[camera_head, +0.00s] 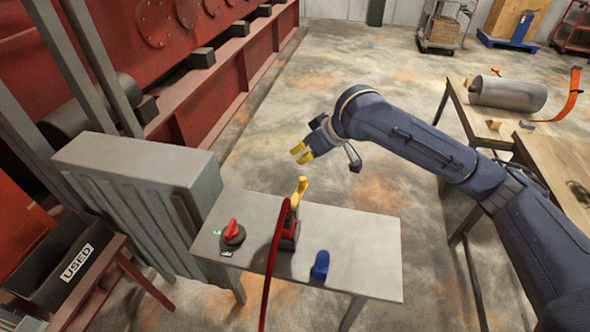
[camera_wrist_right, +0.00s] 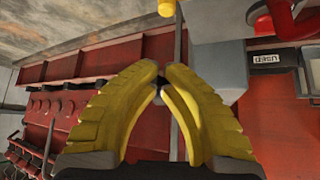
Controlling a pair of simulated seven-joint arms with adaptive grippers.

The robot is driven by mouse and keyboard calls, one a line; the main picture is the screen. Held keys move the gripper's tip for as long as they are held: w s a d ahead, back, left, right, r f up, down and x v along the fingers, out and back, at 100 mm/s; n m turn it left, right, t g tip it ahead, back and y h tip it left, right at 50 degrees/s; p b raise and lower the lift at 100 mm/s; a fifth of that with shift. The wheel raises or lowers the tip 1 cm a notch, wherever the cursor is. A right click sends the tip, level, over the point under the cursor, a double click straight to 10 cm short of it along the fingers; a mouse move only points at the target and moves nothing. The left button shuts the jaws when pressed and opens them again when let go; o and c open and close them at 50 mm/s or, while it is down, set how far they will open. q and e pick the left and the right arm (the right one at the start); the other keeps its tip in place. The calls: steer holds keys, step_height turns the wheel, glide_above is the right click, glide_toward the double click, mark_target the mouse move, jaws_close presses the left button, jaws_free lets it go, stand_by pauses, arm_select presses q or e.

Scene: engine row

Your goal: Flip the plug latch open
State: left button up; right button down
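A red plug (camera_head: 289,233) sits in a socket on the grey bench, with a thick red cable (camera_head: 272,265) hanging over the front edge. A yellow lever (camera_head: 299,190), apparently the latch, stands up at its far end. My right gripper (camera_head: 302,153) hovers beyond the bench's far edge, above and behind the lever, apart from it. Its yellow fingers nearly meet at the tips with nothing held; they also fill the right wrist view (camera_wrist_right: 162,72). A yellow piece (camera_wrist_right: 166,8) shows at that view's top edge; I cannot tell if it is the latch. My left gripper is out of view.
The grey bench (camera_head: 365,238) also bears a red rotary knob (camera_head: 233,230) and a blue piece (camera_head: 320,264). A grey ribbed cabinet (camera_head: 135,180) adjoins it on the left, near a bin (camera_head: 75,262) labelled USED. Wooden tables (camera_head: 560,165) stand right. Floor behind the bench is clear.

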mark_target(296, 194)
steer(key=x, duration=1)
steer(key=shift+s+d, duration=1.35)
steer(key=shift+d, duration=0.2)
